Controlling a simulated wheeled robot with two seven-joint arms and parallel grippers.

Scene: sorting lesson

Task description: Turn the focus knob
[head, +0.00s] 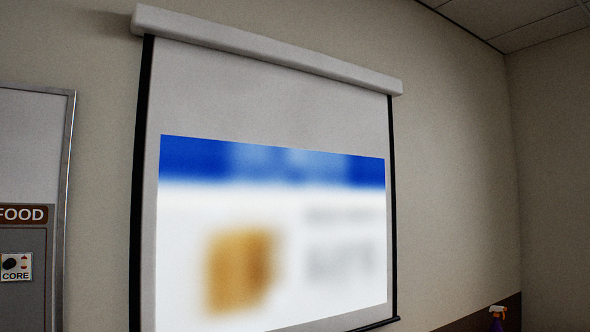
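The focus knob is not in view, and no projector shows in the head view. A projected picture (300,215) on the wall screen is strongly blurred. It has a blue band across its top, a brown-orange block shape at lower left and grey smears at right that cannot be read. Neither of my grippers is in view.
The pull-down screen (270,88) hangs on a beige wall. A board (25,240) with a "FOOD" label and a "CORE" card (16,267) is at the left edge. A spray bottle (497,318) with a white and orange head shows at the bottom right.

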